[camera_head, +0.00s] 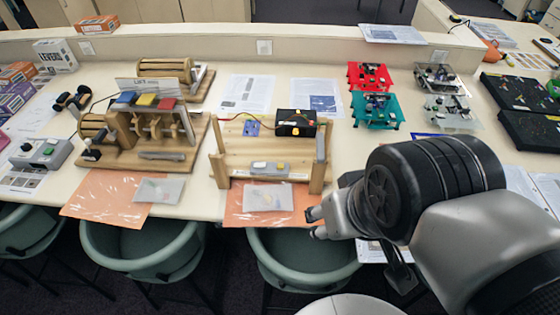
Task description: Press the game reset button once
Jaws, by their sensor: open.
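No button is readably labelled as the game reset button, so I cannot tell which it is. A wooden frame game (219,170) stands on the table near the middle. A small plate on its front rail carries a pale button (259,166) and a yellow button (281,167). A grey control box (40,153) with a few small knobs or buttons sits at the far left. My gripper (316,222) is open and appears empty.
A wooden lever machine (150,157) with blue, yellow and red blocks stands left of the frame game. Orange sheets with clear bags lie along the front edge. Red (369,77) and teal (377,110) kits are behind my arm. Green chairs (290,262) stand below the edge.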

